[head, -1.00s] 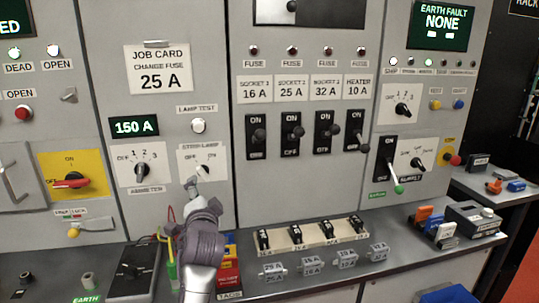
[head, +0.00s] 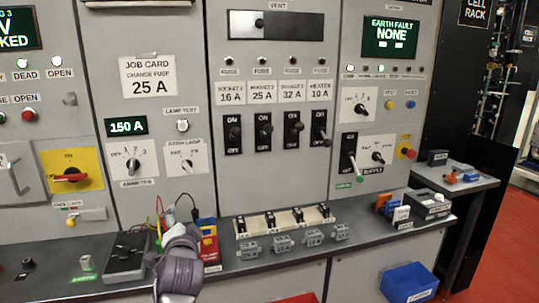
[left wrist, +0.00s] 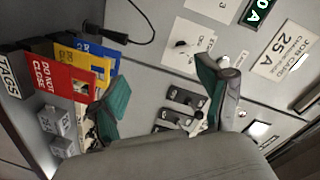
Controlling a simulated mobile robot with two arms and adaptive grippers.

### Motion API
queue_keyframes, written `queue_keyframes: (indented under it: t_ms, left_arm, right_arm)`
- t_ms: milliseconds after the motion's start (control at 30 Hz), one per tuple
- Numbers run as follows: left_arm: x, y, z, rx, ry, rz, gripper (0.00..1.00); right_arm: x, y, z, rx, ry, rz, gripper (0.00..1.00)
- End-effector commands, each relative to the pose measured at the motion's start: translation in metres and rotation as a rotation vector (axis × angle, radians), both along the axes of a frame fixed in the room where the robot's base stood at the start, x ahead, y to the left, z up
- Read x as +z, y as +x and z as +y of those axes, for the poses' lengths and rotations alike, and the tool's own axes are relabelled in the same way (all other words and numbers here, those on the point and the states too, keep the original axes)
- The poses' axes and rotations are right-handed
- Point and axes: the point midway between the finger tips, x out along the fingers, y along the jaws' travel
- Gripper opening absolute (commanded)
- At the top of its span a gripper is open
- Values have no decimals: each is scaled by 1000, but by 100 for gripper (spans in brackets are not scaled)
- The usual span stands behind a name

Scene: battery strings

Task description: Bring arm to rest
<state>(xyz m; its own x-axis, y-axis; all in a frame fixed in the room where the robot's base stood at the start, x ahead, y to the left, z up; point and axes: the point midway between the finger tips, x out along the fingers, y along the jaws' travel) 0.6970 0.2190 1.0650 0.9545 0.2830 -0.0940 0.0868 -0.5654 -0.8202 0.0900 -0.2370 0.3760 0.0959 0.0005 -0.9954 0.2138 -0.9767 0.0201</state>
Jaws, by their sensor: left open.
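My left arm comes in at the bottom of the head view, and its gripper (head: 181,240) is low in front of the panel, above the bench edge. In the left wrist view my left gripper (left wrist: 163,98) has its two green-padded fingers spread, with nothing held between them. The room lamp switch (head: 186,164) is on the panel above the gripper, clear of it. My right gripper is in neither current view.
The bench (head: 235,263) carries a dark meter box (head: 126,256) left of my gripper, red, yellow and blue tags (head: 209,240) to its right, and a fuse rack (head: 285,221) with several grey fuse holders. A blue bin (head: 408,283) is at lower right.

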Motion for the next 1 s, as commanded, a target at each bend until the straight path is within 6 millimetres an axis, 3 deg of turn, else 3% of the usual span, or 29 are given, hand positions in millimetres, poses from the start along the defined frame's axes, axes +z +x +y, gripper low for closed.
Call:
queue_keyframes:
  t_ms: [267,433,567,700,800,1000]
  left_arm:
    - [-63,-40,12,21,-129,115,77]
    - [-119,-86,19,48,-257,233,77]
    - [-176,-150,22,82,-396,379,77]
    - [-224,-232,16,130,-550,557,77]
    - [-242,-276,11,158,-623,653,77]
    - [-259,-343,1,203,-717,799,77]
  right_arm:
    - [0,0,6,-2,7,1,0]
    - [-1,-5,6,-2,7,9,0]
    - [-1,-5,5,-2,6,10,0]
    - [-1,-5,5,-1,5,9,0]
    - [-1,-5,5,-1,5,9,0]
    - [-1,-5,2,-1,2,9,0]
